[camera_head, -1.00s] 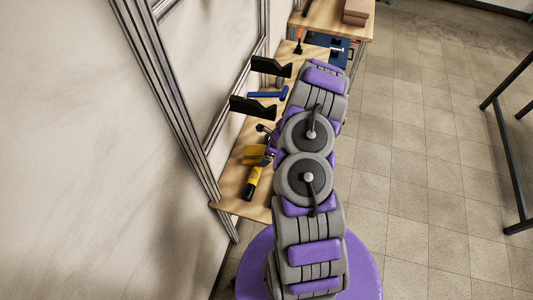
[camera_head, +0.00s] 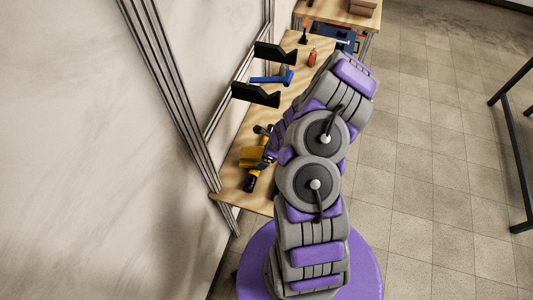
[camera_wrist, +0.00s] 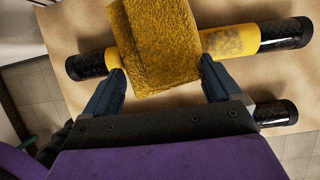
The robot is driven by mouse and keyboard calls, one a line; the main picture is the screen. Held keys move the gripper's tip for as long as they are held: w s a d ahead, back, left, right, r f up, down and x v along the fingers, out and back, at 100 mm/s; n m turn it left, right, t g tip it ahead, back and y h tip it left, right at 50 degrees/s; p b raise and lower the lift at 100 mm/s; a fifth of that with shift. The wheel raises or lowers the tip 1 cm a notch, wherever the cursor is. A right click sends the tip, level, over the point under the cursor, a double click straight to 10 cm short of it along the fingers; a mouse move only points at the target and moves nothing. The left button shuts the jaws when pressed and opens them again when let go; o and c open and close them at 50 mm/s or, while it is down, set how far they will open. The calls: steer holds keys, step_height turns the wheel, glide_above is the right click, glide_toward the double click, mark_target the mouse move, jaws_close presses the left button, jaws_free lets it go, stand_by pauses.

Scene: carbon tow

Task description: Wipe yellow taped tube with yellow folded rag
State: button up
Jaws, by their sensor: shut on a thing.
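The yellow folded rag (camera_wrist: 155,45) is between the fingertips of my gripper (camera_wrist: 162,76), which is shut on it. The yellow taped tube (camera_wrist: 230,40) is black with a yellow middle band and lies on the wooden table. A dark smudge shows on its yellow band, right of the rag. The rag overlaps the tube in the wrist view and hides part of the band; I cannot tell whether they touch. In the head view the rag (camera_head: 251,157) is above the tube's near end (camera_head: 250,185), and my arm hides part of the gripper.
Another black tube end (camera_wrist: 276,112) shows at the lower right of the wrist view. Black notched stands (camera_head: 256,94) and a blue object (camera_head: 272,77) are farther along the wooden table (camera_head: 232,185). A wall and metal frame border its left; open tiled floor is right.

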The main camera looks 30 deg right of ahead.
steer(key=shift+w+d+r+p, duration=0.15)
steer(key=shift+w+d+p, duration=0.35)
steer(key=shift+p, duration=0.65)
steer(key=shift+w+d+p, duration=0.65)
steer(key=shift+d+p, duration=0.3)
steer(key=shift+p, duration=0.2)
steer(key=shift+w+d+p, duration=0.55)
steer(key=shift+d+p, duration=0.25)
steer(key=shift+w+f, duration=0.15)
steer(key=shift+f, duration=0.1)
